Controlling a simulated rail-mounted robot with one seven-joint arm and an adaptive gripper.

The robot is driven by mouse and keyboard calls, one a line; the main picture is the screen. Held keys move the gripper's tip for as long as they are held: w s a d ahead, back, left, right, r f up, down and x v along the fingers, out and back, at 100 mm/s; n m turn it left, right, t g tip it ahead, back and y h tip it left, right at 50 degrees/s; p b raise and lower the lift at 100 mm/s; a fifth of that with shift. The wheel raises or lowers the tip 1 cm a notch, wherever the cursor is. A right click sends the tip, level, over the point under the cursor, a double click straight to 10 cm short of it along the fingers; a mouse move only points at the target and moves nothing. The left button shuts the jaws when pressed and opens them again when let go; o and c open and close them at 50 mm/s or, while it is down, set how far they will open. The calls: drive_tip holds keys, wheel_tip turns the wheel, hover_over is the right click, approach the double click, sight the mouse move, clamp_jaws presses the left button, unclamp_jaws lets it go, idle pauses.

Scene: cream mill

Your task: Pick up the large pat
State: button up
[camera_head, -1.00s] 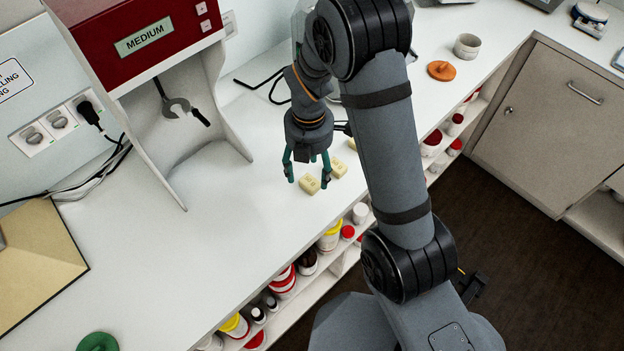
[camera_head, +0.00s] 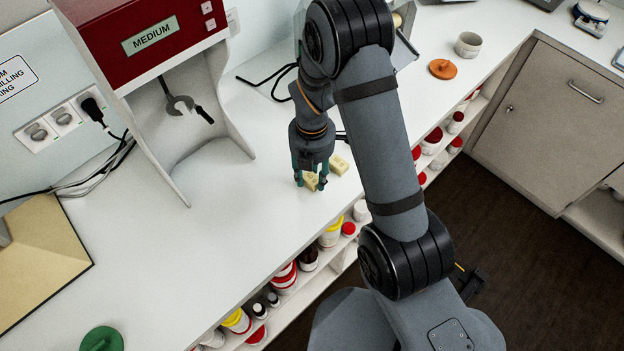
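Two pale yellow pats lie on the white counter in the head view. The nearer pat (camera_head: 311,182) sits between the fingers of my gripper (camera_head: 310,180), partly covered by them. The other pat (camera_head: 339,164) lies just right of and behind the gripper, clear of it. My gripper points down with its teal fingertips low at the counter, one on each side of the nearer pat. The fingers are fairly close together, but I cannot tell whether they press on the pat. Which pat is larger is hard to tell at this size.
A red and white machine labelled MEDIUM (camera_head: 150,38) stands left of my gripper. An orange lidlike disc (camera_head: 443,69) and a grey cup (camera_head: 467,45) are at the back right. Shelves with several jars run under the counter edge. The counter (camera_head: 235,215) in front is clear.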

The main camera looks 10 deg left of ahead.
drive_tip(key=c, duration=0.6)
drive_tip(key=shift+c, duration=0.2)
drive_tip(key=shift+r, duration=0.1)
